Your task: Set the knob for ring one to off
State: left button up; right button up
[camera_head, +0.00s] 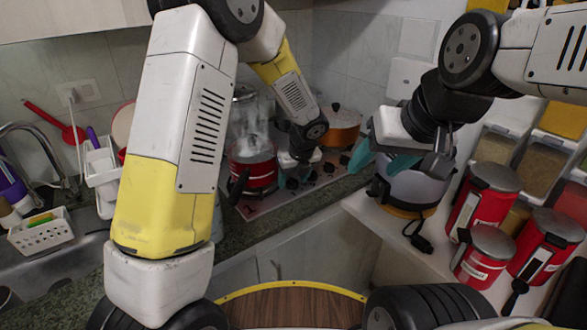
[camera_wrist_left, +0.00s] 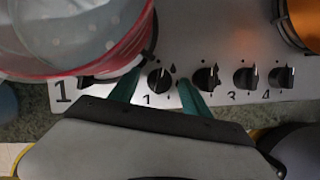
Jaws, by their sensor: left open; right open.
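The knob for ring one (camera_wrist_left: 159,78) is black and round, with the label 1 below it, on the light front strip of the stove (camera_wrist_left: 225,97). In the left wrist view my left gripper (camera_wrist_left: 158,92) is open, with one teal finger on each side of this knob. I cannot tell whether the fingers touch it. A light pointer line shows on the knob, roughly upright. In the head view my left gripper (camera_head: 291,178) is low over the stove front (camera_head: 262,208), and the knob is hard to make out. My right gripper (camera_head: 380,161) is open and empty, above the right counter.
A red pot (camera_head: 255,172) stands on the stove close left of my left gripper; its rim (camera_wrist_left: 128,52) nearly reaches the knobs. An orange pot (camera_head: 341,128) stands behind. Several other knobs (camera_wrist_left: 206,77) sit to the right. Red canisters (camera_head: 484,195) stand on the right counter (camera_head: 385,235).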

pick_arm(q)
grip_shut()
jog(key=shift+w+d+n+g+y, duration=0.1)
jog(key=shift+n+g+y, duration=0.3)
jog(key=shift+n, duration=1.1)
grip_release()
jog(key=shift+r, duration=0.1)
jog(key=v, duration=0.7)
jog(key=shift+s+r, duration=0.25)
jog(key=shift+r, duration=0.05)
